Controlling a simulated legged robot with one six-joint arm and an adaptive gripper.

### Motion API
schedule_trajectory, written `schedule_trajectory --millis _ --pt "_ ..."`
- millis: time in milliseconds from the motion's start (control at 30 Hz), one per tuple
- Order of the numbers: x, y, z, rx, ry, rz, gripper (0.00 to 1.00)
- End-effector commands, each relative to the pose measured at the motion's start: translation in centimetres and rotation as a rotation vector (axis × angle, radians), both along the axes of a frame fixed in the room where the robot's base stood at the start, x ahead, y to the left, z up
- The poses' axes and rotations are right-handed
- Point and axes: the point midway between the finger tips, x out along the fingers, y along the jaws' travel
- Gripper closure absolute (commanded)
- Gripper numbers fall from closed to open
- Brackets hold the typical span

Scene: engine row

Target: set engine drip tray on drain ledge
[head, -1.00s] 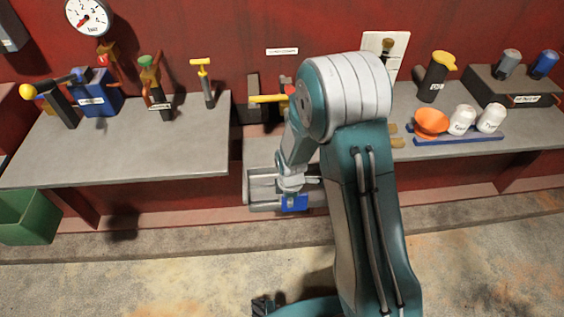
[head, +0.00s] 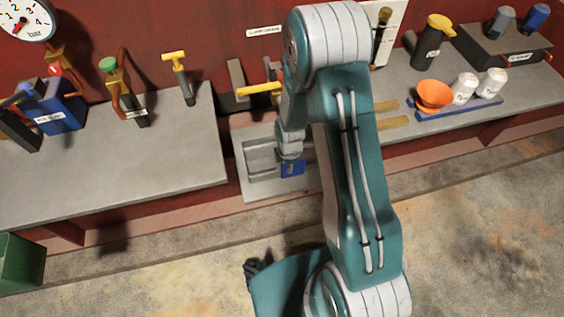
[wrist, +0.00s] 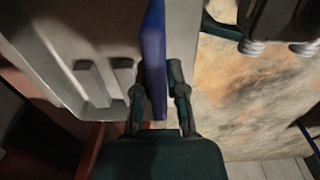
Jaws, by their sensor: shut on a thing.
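The drip tray (head: 250,178) is a shallow grey pan with raised ribs, in the gap between the two grey benches in the head view. It fills the upper left of the wrist view (wrist: 58,38). A blue grip piece (head: 292,169) is on its right side and shows as a blue slab in the wrist view (wrist: 154,50). My gripper (wrist: 157,88) is shut on this blue piece, one finger on each side. A pinkish ledge (head: 249,121), possibly the drain ledge, shows behind the tray. I cannot tell whether the tray touches it. My arm hides the tray's right end.
The left bench (head: 110,175) carries valves and a blue box (head: 55,108). A yellow-handled part (head: 259,89) stands behind the tray. The right bench holds an orange funnel (head: 434,96) and white canisters (head: 464,87). A green bin (head: 20,262) is at lower left. The front floor is clear.

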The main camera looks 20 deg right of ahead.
Motion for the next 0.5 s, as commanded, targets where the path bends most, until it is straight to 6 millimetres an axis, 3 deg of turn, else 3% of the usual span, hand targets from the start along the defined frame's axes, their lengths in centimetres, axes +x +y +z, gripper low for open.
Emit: schedule_trajectory --millis 300,333,400,500 --pt "0.01 -0.32 -0.32 0.003 -0.004 0.001 1.0" --pt "-0.03 -0.34 -0.39 0.003 -0.002 0.001 0.79" --pt "-0.02 -0.33 -0.35 0.003 -0.003 0.001 0.49" --pt "-0.01 -0.18 -0.35 0.001 -0.002 0.002 0.49"
